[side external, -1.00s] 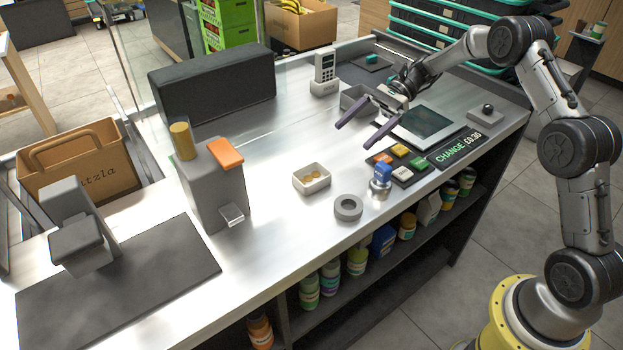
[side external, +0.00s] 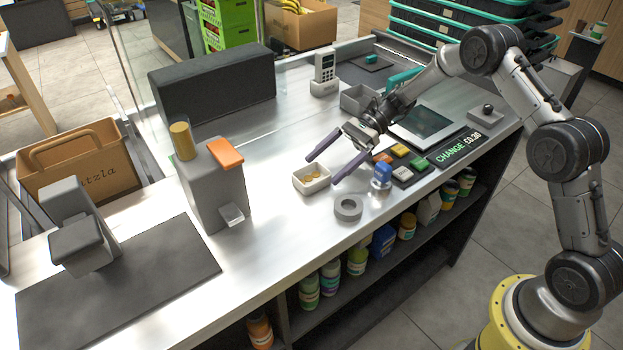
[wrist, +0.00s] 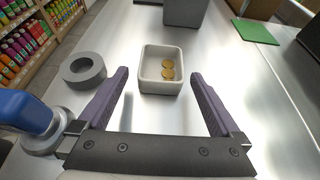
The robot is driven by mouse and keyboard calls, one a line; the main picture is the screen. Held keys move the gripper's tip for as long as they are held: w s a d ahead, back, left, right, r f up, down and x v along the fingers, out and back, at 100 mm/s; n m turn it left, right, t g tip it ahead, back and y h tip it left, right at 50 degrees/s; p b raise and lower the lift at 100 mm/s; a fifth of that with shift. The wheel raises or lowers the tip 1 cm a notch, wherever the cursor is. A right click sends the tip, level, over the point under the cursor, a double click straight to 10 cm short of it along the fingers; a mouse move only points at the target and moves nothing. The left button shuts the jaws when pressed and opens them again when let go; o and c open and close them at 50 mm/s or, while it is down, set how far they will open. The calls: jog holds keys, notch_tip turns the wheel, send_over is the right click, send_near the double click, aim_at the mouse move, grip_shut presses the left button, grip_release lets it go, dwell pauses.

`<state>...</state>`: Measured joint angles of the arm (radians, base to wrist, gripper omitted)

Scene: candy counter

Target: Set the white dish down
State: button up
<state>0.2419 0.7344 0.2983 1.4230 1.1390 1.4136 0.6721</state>
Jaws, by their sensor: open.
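The white dish (side external: 311,185) sits upright on the metal counter with a few gold coins in it. It also shows in the wrist view (wrist: 147,86), ahead of my fingers and between their lines, with two coins (wrist: 168,70) visible inside. My gripper (side external: 322,169) is open and empty. Its two purple fingers point toward the dish; in the wrist view (wrist: 158,75) they flank the space just in front of it. I cannot tell from these views whether a finger touches the dish.
A grey ring (side external: 348,208) lies right of the dish. A blue-topped stamp (side external: 381,176) stands near the coloured-button pad (side external: 400,163). A grey dispenser (side external: 214,190) with an orange top stands to the left.

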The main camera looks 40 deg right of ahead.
aim_at(299, 189)
jog(key=x, duration=0.3)
jog(key=shift+a, duration=0.25)
jog(key=c, duration=1.4)
